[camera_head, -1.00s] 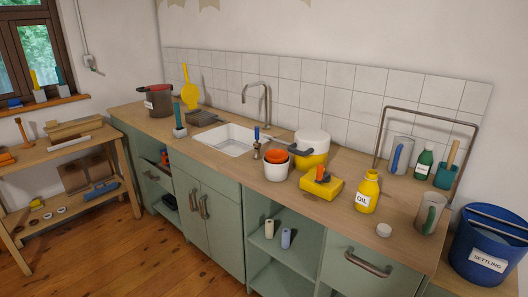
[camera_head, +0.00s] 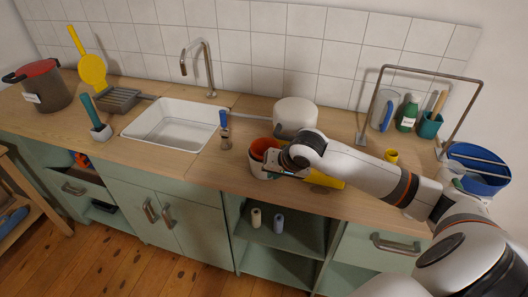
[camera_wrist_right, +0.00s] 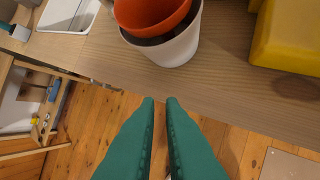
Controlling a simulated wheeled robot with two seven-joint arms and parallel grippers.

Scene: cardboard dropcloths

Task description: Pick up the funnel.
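I cannot single out the funnel for certain. A yellow piece (camera_head: 92,72) with a wide round end and a narrow stem pointing up leans at the wall, left of the sink, and may be it. An orange bowl-like piece (camera_head: 262,147) sits nested in a white pot (camera_head: 258,166) near the counter's front edge; the orange piece also shows in the right wrist view (camera_wrist_right: 150,14). My right gripper (camera_head: 272,174) is by this pot. Its teal fingers (camera_wrist_right: 160,101) are slightly apart, with bare floor showing between them. My left gripper is out of view.
A white sink (camera_head: 175,125) is in the counter. A brush (camera_head: 225,135) stands beside it, and a white-topped pot (camera_head: 295,115) stands behind the nested pots. A yellow block (camera_wrist_right: 290,40) lies right of them. A blue bucket (camera_head: 480,172) is at far right.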

